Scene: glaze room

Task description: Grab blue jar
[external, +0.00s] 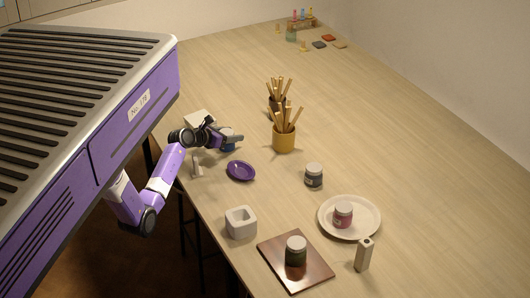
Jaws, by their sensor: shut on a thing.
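The blue jar (229,148) is at the near left side of the long wooden table, mostly hidden by my gripper. Only a small blue part of it shows. My gripper (232,138) reaches in from the left and is shut on the blue jar. I cannot tell whether the jar touches the table or is slightly raised.
A purple dish (241,171) lies close by, in front of the gripper. Brush pots (284,142) stand behind to the right.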

